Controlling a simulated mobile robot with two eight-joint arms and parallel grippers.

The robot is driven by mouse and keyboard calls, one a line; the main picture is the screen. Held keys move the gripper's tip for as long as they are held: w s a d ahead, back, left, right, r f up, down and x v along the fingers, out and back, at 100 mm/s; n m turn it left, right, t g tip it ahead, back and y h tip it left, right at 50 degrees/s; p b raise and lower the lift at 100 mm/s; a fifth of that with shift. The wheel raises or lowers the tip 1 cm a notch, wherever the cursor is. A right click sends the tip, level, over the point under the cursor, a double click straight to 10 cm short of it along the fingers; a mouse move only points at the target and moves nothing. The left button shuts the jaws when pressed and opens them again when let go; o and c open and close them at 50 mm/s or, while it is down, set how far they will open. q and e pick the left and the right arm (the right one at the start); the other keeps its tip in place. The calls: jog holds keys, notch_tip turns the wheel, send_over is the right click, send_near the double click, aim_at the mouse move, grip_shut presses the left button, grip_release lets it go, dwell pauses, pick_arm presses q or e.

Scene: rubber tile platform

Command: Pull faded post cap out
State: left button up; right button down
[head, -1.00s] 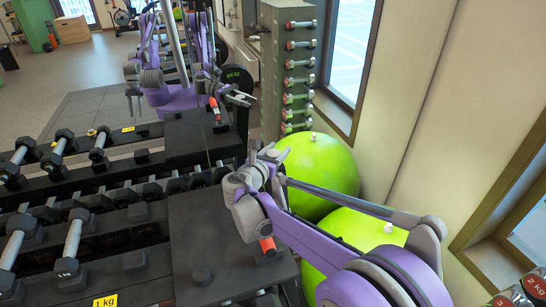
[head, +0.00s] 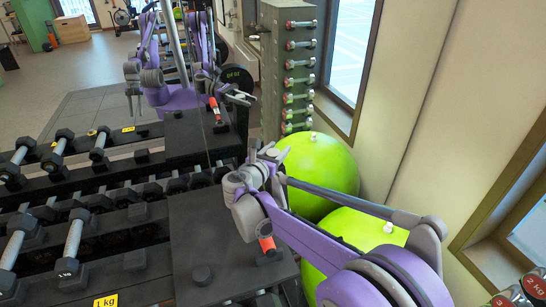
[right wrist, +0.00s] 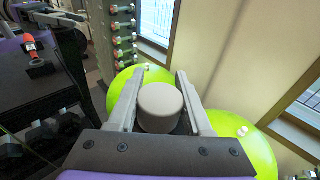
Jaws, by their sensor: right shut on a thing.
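The faded post cap is a pale grey, round-topped cap (right wrist: 160,104) in the middle of the right wrist view. My right gripper (right wrist: 160,73) has one finger on each side of it and is shut on it. In the head view my right gripper (head: 270,153) is at the far right edge of the black rubber-topped platform (head: 215,225). My left gripper does not show directly; a purple robot at the back left looks like my mirror image.
An orange-red piece (head: 266,246) is on the platform near my right arm. Dumbbell racks (head: 75,240) fill the left. Two green exercise balls (head: 330,165) and a grey rack of small dumbbells (head: 285,75) stand to the right, beside the wall and window.

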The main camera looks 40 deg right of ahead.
jog(key=shift+r, duration=0.2)
jog(key=shift+r+p, duration=0.95)
jog(key=shift+r, duration=0.4)
